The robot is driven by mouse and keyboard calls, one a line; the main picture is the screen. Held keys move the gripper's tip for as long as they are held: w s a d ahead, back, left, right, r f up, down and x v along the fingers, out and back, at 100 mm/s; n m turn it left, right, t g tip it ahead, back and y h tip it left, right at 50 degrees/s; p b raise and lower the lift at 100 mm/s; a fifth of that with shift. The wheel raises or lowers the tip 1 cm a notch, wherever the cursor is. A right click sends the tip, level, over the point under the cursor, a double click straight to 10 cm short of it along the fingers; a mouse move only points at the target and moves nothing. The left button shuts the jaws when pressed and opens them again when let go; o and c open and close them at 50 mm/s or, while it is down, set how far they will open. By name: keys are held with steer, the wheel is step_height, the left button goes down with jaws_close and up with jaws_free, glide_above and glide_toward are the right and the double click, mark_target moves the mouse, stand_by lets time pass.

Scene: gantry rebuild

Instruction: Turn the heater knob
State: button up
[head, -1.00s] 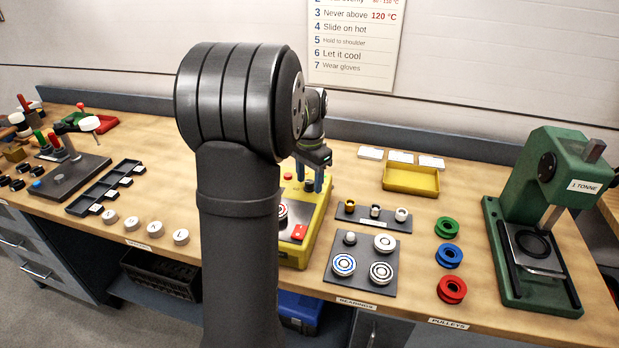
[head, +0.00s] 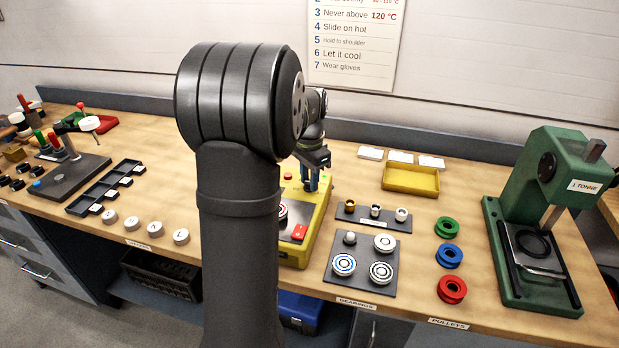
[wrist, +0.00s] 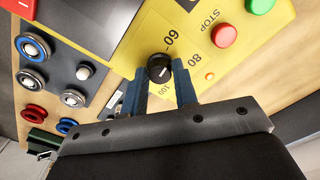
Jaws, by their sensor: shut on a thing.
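The black heater knob (wrist: 159,67) sits on the yellow face of the heater (wrist: 140,48), beside a scale with 60, 80 and 100. A short white mark shows on the knob, but I cannot tell exactly which number it points to. My gripper (wrist: 161,78) has its two blue fingers on either side of the knob and is shut on it. In the head view my gripper (head: 310,182) reaches down at the back of the yellow heater (head: 319,215). The knob is hidden there.
A bearing tray (head: 345,284) stands to the right, with pulleys (head: 449,256) and a green press (head: 553,170) beyond.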

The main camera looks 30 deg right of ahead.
steer(key=m, duration=1.2)
stand_by(0.6)
steer(key=o, duration=1)
step_height(320, 180, up, 18)
steer(key=shift+f, duration=0.25)
step_height(320, 180, down, 18)
steer(key=shift+r, duration=0.2)
stand_by(0.5)
